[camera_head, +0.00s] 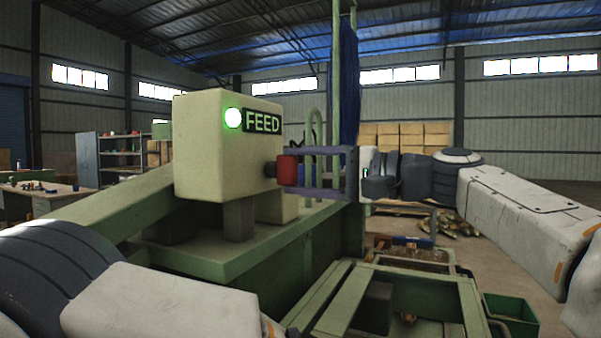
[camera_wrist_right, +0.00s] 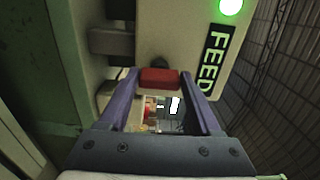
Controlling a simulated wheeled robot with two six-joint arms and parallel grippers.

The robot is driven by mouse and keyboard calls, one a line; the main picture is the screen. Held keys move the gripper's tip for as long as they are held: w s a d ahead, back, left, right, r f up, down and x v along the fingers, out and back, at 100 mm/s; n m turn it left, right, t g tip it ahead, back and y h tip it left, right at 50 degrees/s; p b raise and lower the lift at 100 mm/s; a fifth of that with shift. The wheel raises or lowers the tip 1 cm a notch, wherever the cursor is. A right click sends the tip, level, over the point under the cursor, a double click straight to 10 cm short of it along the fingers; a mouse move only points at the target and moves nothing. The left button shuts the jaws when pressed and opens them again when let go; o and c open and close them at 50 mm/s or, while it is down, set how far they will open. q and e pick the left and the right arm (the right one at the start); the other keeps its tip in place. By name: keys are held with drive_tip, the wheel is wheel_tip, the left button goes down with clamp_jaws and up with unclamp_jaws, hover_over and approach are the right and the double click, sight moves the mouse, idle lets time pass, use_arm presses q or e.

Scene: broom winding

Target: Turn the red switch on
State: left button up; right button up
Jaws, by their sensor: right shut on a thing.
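The red switch (camera_head: 288,170) sticks out from the right side of the cream control box (camera_head: 208,150). The box carries a FEED label and a lit green lamp (camera_head: 233,118). My right gripper (camera_head: 292,172) reaches in from the right, its purple fingers around the switch. In the right wrist view the red switch (camera_wrist_right: 160,79) sits between the tips of my right gripper (camera_wrist_right: 161,82), which is shut on it. The lamp also glows green in the right wrist view (camera_wrist_right: 230,6). My left arm shows at lower left; its gripper is out of the picture.
The box stands on a green machine frame (camera_head: 300,240), with a green post and a blue hanging strip (camera_head: 346,80) behind my right gripper. A green bin (camera_head: 511,314) is at lower right. A workbench (camera_head: 45,195) and shelves stand far left.

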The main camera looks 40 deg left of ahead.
drive_tip(key=o, duration=1.4)
drive_tip(key=shift+d, duration=0.1)
drive_tip(key=b+v, duration=0.2)
drive_tip(key=v, duration=0.8)
drive_tip(key=shift+w+d, duration=0.1)
drive_tip(key=shift+w, duration=0.05)
